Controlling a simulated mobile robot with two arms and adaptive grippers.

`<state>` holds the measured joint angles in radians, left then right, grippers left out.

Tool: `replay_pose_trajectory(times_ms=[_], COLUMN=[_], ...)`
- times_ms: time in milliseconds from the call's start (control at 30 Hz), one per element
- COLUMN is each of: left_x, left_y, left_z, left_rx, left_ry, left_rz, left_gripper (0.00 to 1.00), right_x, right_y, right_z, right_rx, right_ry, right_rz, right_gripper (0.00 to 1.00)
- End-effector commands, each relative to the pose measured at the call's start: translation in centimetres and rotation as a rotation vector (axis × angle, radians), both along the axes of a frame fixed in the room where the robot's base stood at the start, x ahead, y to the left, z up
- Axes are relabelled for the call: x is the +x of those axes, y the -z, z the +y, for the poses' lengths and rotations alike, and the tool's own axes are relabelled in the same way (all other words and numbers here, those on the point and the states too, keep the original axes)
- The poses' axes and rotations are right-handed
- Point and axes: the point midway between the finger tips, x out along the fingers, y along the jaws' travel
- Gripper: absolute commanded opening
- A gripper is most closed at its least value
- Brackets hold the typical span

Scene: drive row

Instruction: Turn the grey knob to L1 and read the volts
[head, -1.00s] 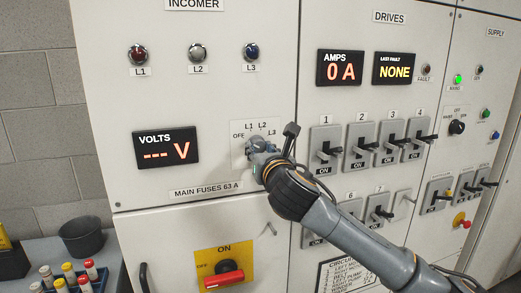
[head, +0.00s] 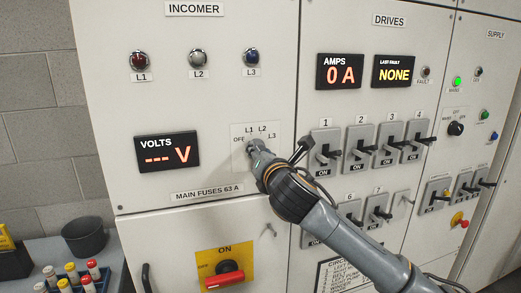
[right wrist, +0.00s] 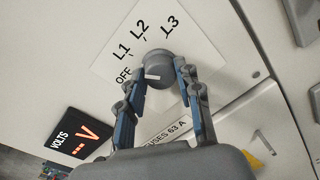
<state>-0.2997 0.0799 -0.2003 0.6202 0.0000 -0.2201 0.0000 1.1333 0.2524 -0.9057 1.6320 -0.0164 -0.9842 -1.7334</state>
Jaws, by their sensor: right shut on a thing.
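The grey knob (right wrist: 158,62) sits on a white plate marked OFF, L1, L2 and L3, also visible in the head view (head: 270,131). My right gripper (right wrist: 160,72) is shut on the knob, one finger on each side; in the head view its fingers (head: 252,148) largely hide it. A white mark on the knob appears to lie toward OFF. The volts display (head: 167,151) left of the knob shows dashes and a V, with no number. My left gripper is not in view.
Lamps L1 (head: 139,60), L2 (head: 198,58) and L3 (head: 251,57) sit above the knob. Drive switches (head: 325,150) stand close to the right of my arm. A red-handled switch (head: 224,279) is below. A dark bin (head: 85,236) is at lower left.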

Motion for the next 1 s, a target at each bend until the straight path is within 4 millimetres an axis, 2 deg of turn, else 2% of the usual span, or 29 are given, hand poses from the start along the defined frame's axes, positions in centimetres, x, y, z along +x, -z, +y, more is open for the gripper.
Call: replay_pose_trajectory(times_ms=[400, 967, 1000], left_x=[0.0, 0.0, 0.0], left_y=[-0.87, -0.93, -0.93], left_z=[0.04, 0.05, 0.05], left_rx=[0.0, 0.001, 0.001], left_ry=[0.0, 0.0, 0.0], left_rz=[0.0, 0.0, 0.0], left_gripper=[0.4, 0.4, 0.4], right_x=[-0.01, 0.01, 0.01], right_y=[-0.09, -0.06, -0.06], right_z=[-0.01, -0.04, -0.04], right_rx=[0.201, 0.234, 0.234], right_ry=[-0.001, 0.001, 0.001], right_rz=[0.065, 0.075, 0.075], right_gripper=[0.03, 0.03, 0.38])
